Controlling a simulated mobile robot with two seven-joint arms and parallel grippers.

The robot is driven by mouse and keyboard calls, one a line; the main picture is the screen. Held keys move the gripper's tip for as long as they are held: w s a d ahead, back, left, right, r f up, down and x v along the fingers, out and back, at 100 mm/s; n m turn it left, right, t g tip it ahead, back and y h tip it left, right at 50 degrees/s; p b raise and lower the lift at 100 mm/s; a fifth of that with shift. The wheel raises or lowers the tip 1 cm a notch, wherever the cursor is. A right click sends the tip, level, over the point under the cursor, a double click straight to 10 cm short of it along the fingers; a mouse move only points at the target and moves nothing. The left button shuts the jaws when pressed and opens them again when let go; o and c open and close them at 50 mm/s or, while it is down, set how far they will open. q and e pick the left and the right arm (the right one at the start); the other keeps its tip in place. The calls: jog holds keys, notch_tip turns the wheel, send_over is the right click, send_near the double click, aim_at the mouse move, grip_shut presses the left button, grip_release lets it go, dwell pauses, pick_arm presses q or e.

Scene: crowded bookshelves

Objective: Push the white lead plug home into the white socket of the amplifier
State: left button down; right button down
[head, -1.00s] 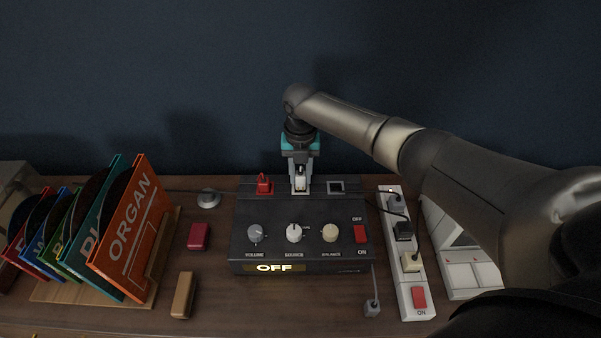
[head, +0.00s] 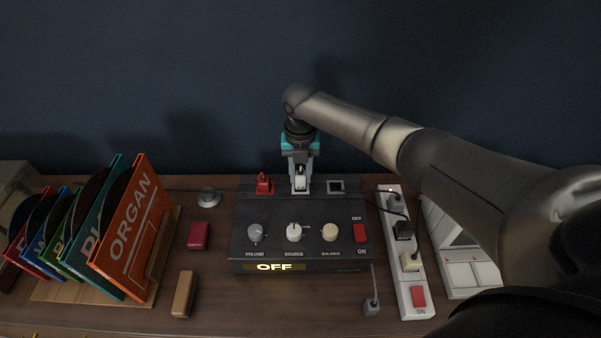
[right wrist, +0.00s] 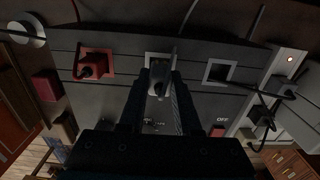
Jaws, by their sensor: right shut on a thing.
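The black amplifier (head: 300,213) sits on the wooden top, with its display reading OFF. My right gripper (head: 300,178) comes down from above at its back edge and is shut on the white lead plug (head: 300,171). The plug is right at the white-framed middle socket (head: 300,190). In the right wrist view the plug (right wrist: 159,79) is between the fingers and covers most of the socket (right wrist: 149,56). I cannot tell how deep the plug is in. My left gripper is not in view.
A red plug (head: 264,184) stands in the left socket. A power strip (head: 419,281) with several plugs lies to the right. Records in a rack (head: 127,231) stand at left. The wall is close behind the amplifier.

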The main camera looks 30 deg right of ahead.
aim_at(300, 171)
jog(key=shift+f+b, duration=0.8)
jog(key=shift+f, duration=0.3)
jog(key=c, duration=0.5)
grip_release()
notch_tip(300, 171, up, 15)
jog(key=p, duration=0.3)
jog(key=shift+r+p, duration=0.2)
jog(key=shift+p, duration=0.1)
dwell(0.6)
